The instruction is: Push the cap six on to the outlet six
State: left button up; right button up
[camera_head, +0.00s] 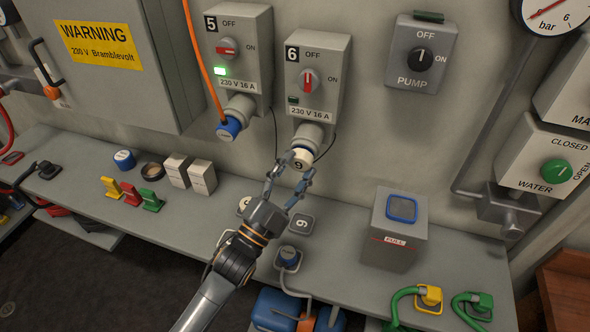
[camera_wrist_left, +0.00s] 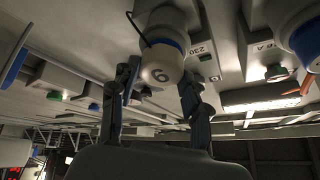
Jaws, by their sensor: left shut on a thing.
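Outlet six (camera_head: 309,136) is the grey socket under the box marked 6 (camera_head: 318,75), on the wall. The white cap six (camera_head: 302,158), with a dark 6 on its face, is at the outlet's mouth. In the left wrist view the cap (camera_wrist_left: 161,72) is in line with the outlet (camera_wrist_left: 162,22), with a blue band between them. I cannot tell how far it is seated. My left gripper (camera_head: 291,166) is shut on the cap, one finger on each side. The fingers also show in the left wrist view (camera_wrist_left: 160,90). My right gripper is not in view.
Outlet five (camera_head: 238,108) to the left holds a blue plug (camera_head: 229,129) with an orange cable. A thin black cord hangs beside outlet six. The shelf (camera_head: 335,235) below carries small blocks, a grey box (camera_head: 396,230) and coloured plugs. A pump switch (camera_head: 421,58) is at the right.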

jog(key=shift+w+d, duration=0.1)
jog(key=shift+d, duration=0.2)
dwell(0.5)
pick_arm(q)
jog(key=shift+w, duration=0.4)
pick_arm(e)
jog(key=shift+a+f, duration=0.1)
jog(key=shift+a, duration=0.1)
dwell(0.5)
pick_arm(q)
jog(key=o, duration=1.1)
jog(key=v, duration=1.2)
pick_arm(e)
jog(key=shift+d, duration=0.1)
pick_arm(q)
jog(key=shift+w+f, duration=0.1)
